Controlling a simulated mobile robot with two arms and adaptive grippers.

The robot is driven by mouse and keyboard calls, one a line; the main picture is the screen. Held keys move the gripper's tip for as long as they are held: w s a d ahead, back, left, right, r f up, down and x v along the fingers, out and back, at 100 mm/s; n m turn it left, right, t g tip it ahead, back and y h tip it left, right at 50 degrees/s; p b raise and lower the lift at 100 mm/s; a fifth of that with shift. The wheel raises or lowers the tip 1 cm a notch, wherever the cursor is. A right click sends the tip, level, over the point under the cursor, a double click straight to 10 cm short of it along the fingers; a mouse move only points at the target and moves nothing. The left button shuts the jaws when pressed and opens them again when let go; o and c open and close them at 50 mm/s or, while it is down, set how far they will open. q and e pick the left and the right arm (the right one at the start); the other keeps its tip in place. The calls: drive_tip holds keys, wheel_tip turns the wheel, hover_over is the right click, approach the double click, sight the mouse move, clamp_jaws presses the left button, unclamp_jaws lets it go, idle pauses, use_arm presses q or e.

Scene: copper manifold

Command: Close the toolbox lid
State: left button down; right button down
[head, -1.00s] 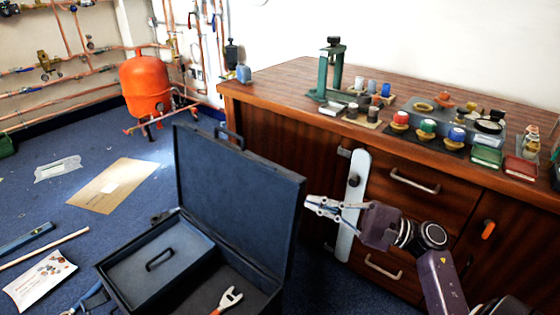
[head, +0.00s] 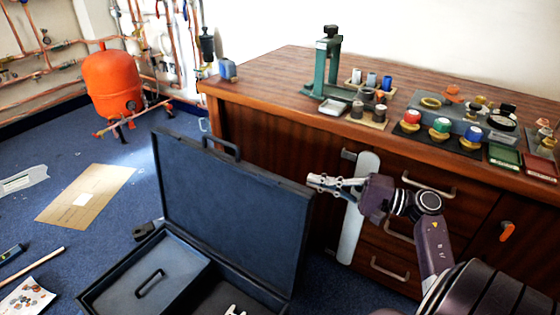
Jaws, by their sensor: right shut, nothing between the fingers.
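The dark blue toolbox (head: 88,303) stands on the blue carpet at the lower left of centre, its front cut off by the picture's bottom edge. Its lid (head: 230,215) is raised and leans back slightly, with a handle (head: 221,146) on its top edge. Inside are a lift-out tray (head: 178,268) with a handle and part of a wrench (head: 236,311). My right gripper (head: 314,182) is shut and empty. It appears at the lid's upper right corner, and I cannot tell whether it touches. My left gripper is not in view.
A wooden cabinet (head: 262,140) stands behind the toolbox, with drawers and a grey-white upright bar (head: 352,225) behind my right gripper. Its top holds a green press (head: 328,70) and coloured caps.

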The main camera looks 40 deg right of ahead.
drive_tip(key=x, duration=0.9)
drive_tip(key=shift+a, duration=0.25)
drive_tip(key=shift+w+b, duration=0.15)
drive_tip(key=shift+b, duration=0.2)
